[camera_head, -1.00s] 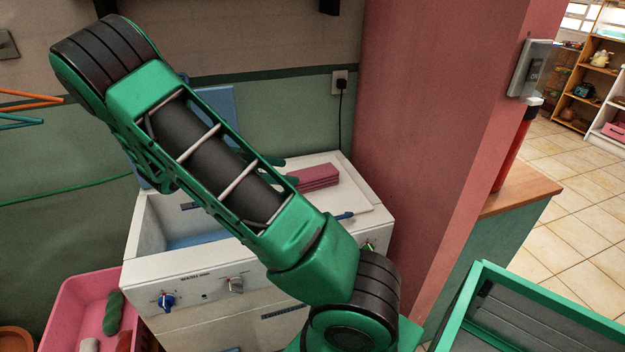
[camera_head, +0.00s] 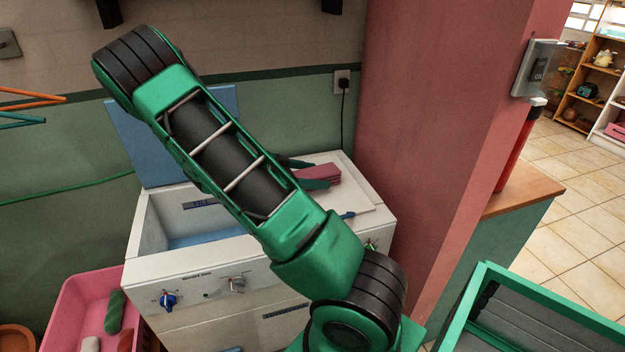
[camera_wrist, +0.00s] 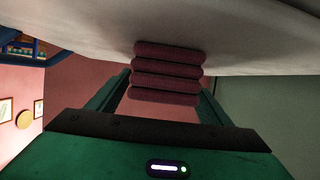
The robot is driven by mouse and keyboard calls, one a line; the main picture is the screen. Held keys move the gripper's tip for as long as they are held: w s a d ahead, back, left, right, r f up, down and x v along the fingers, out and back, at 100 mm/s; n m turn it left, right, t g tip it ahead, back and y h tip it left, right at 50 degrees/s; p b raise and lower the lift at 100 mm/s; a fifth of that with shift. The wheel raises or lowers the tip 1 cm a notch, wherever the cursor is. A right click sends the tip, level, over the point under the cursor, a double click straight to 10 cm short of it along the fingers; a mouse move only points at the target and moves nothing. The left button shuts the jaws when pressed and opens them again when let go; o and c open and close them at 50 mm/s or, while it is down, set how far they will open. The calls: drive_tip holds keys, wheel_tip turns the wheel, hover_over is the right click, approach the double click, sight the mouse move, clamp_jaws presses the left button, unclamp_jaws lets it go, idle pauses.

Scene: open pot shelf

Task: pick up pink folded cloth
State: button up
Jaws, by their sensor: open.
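The pink folded cloth (camera_head: 322,173) lies on the white top of the washing machine, at its right side near the wall. In the wrist view the cloth (camera_wrist: 167,72) shows as a stack of dark pink folds between the two fingers. My gripper (camera_head: 305,172) is at the cloth, and its green fingers cover the cloth's left part in the head view. The fingers (camera_wrist: 160,88) are open, one on each side of the cloth. Whether they touch it cannot be told.
The white washing machine (camera_head: 200,262) has an open tub at left with a raised blue lid (camera_head: 150,150). A blue item (camera_head: 348,215) lies near its front edge. A pink bin (camera_head: 75,310) stands at left, a green-framed crate (camera_head: 540,300) at right. A pink pillar (camera_head: 430,120) rises behind.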

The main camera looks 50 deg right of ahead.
drive_tip(key=shift+s+d+f, duration=0.1)
drive_tip(key=shift+d, duration=0.1)
drive_tip(key=c, duration=1.2)
